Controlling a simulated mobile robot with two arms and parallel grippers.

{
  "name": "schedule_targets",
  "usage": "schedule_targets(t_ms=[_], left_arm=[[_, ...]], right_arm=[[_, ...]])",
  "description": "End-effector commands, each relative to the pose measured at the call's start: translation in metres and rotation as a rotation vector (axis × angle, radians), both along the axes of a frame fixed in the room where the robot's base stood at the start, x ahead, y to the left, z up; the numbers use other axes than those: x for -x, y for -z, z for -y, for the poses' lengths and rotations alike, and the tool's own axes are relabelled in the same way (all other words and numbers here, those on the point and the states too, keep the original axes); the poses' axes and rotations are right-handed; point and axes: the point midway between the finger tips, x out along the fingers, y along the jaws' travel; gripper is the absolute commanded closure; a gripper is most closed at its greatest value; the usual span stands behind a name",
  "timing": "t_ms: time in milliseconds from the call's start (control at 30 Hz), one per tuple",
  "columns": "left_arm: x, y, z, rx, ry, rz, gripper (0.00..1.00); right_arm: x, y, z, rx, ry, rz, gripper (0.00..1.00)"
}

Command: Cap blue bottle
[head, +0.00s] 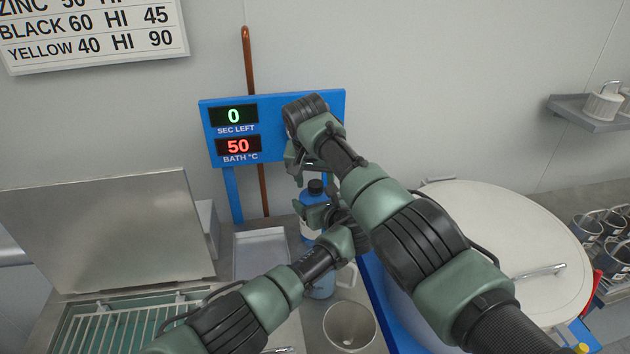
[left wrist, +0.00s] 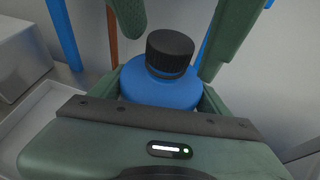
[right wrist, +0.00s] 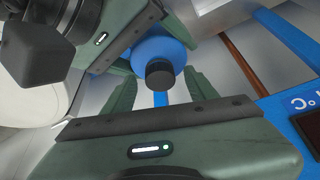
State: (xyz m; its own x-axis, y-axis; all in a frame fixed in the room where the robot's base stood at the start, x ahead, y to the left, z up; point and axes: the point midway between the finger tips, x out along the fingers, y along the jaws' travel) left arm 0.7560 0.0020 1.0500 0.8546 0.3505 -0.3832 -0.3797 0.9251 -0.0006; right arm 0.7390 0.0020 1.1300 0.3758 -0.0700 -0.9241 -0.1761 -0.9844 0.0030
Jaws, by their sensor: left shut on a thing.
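The blue bottle (head: 309,198) stands upright, and its black ribbed cap (head: 315,186) sits on its neck. My left gripper (head: 312,214) is shut around the bottle's body from the side. In the left wrist view the blue shoulder (left wrist: 160,88) and the cap (left wrist: 170,50) rise above the jaws. My right gripper (head: 305,172) is above the bottle, pointing down, open and empty. Its two fingers show apart, above and on either side of the cap, in the left wrist view. In the right wrist view the cap (right wrist: 160,73) lies just beyond the fingertips, apart from them. The bottle's base is hidden.
A blue panel (head: 272,150) reading 0 sec and 50 °C stands behind the arms. A rack bath with raised lid (head: 110,230) is left; a round white lid (head: 500,235) is right.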

Motion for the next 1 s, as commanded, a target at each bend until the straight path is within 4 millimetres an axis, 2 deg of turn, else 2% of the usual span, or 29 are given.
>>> schedule_targets(t_ms=[233, 533, 767, 800, 900, 1000], left_arm=[[0.0, 0.0, 0.0, -0.001, -0.001, 0.0, 1.0], [0.0, 0.0, 0.0, -0.001, -0.001, 0.0, 1.0], [0.0, 0.0, 0.0, -0.001, -0.001, 0.0, 1.0], [0.0, 0.0, 0.0, -0.001, -0.001, 0.0, 1.0], [0.0, 0.0, 0.0, -0.001, -0.001, 0.0, 1.0], [0.0, 0.0, 0.0, -0.001, -0.001, 0.0, 1.0]], right_arm=[[0.0, -0.006, 0.0, -0.001, 0.0, 0.001, 0.43], [0.0, -0.043, 0.0, 0.0, -0.001, 0.001, 0.43], [0.0, -0.045, 0.0, 0.0, -0.001, -0.001, 0.43], [0.0, -0.045, 0.0, 0.0, -0.001, -0.001, 0.4], [0.0, -0.045, 0.0, 0.0, -0.001, -0.001, 0.17], [0.0, -0.045, 0.0, 0.0, -0.001, -0.001, 0.17]])
